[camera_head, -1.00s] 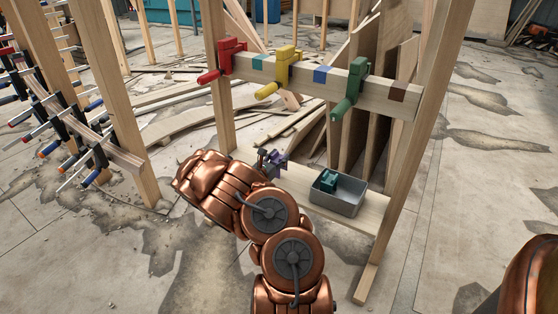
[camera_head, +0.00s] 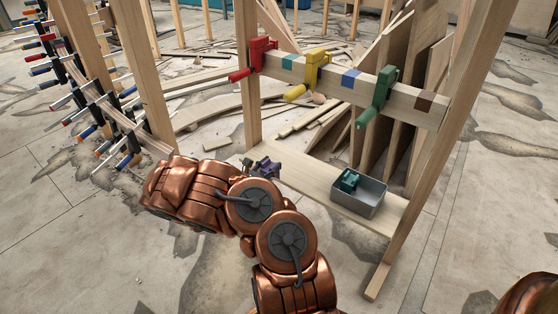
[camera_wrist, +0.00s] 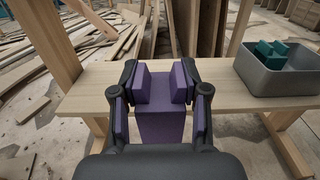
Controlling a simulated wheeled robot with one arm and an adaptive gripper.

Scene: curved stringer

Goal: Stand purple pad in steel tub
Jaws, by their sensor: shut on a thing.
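The purple pad (camera_wrist: 161,122) is a blocky piece with raised sides and a gap between them. My gripper (camera_wrist: 160,85) is shut on it in the wrist view, with a dark finger at each side. In the head view the purple pad (camera_head: 268,168) shows small at my gripper (camera_head: 262,166), by the left end of the shelf. The steel tub (camera_head: 372,208) is a grey open box on the right part of the shelf; it also shows in the wrist view (camera_wrist: 285,82), right of my gripper and apart from it. The pad is outside the tub.
A teal pad (camera_head: 349,180) sits in the tub's left part; the tub's right part looks free. The wooden shelf (camera_head: 310,185) is bare left of the tub. Above it runs a beam with red, yellow and green clamps (camera_head: 376,97). Upright posts (camera_head: 415,170) flank the shelf.

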